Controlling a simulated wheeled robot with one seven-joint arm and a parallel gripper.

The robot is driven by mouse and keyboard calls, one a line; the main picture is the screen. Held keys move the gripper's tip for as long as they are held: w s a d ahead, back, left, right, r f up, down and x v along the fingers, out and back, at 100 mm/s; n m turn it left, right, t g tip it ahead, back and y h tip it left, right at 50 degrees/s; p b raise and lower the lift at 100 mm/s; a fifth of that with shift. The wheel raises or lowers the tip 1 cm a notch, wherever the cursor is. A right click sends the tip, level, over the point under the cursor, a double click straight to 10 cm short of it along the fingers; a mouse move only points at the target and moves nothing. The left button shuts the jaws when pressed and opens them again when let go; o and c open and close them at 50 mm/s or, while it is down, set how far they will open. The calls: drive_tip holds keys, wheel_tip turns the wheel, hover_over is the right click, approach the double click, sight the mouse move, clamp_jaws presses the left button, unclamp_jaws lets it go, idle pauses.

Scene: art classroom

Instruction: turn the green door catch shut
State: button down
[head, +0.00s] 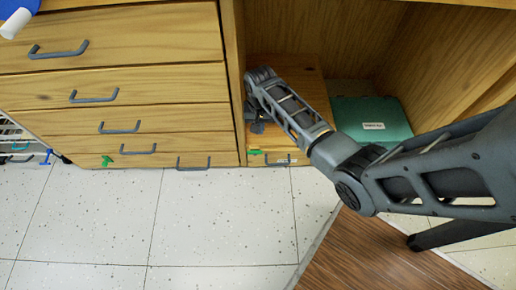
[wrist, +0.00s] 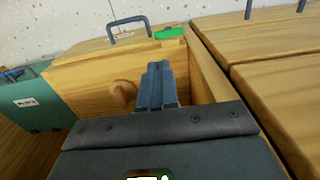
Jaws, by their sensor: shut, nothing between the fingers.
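A small green catch (head: 254,152) sits at the front left edge of a low wooden unit (head: 300,75) in the open bay. In the wrist view this catch (wrist: 170,33) lies lengthwise along the wood edge, beside a grey bar handle (wrist: 129,30). My gripper (head: 257,124) is shut and empty, close to the catch; in the wrist view its fingertips (wrist: 157,68) point toward it with a gap apparent. I cannot tell whether they touch anything. A second green catch (head: 107,161) is low on the drawer cabinet at left.
A wooden knob (wrist: 122,95) stands beside my fingers. A green labelled box (head: 370,118) is to the right in the bay. Drawers with grey handles (head: 120,128) and a bay side wall (head: 233,70) are to the left. The tiled floor (head: 200,220) in front is clear.

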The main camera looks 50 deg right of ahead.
sight(261, 153)
drive_tip(key=shift+f, duration=0.1)
wheel_tip(261, 153, down, 14)
drive_tip(key=b, duration=0.7)
drive_tip(key=shift+b, duration=0.4)
drive_tip(key=shift+s+d+t+y+p, duration=0.1)
drive_tip(key=shift+s+t+y+p, duration=0.1)
drive_tip(key=shift+t+y+p, duration=0.3)
drive_tip(key=shift+s+f+t, duration=0.1)
drive_tip(key=shift+s+t, duration=0.05)
drive_tip(key=shift+t, duration=0.25)
drive_tip(key=shift+s+d+f+t+y, duration=0.15)
drive_tip(key=shift+f+t+y, duration=0.05)
drive_tip(key=shift+t+y, duration=0.25)
drive_tip(key=shift+s+d+f+t+y, duration=0.1)
drive_tip(key=shift+d+f+t+y, duration=0.05)
drive_tip(key=shift+t+y, duration=0.3)
drive_tip(key=shift+s+d+f, duration=0.15)
drive_tip(key=shift+f, duration=0.3)
drive_tip(key=shift+s+d+f, duration=0.1)
drive_tip(key=shift+s+f, duration=0.05)
drive_tip(key=shift+f, duration=0.7)
drive_tip(key=shift+f+b, duration=0.2)
drive_tip(key=shift+b, duration=0.1)
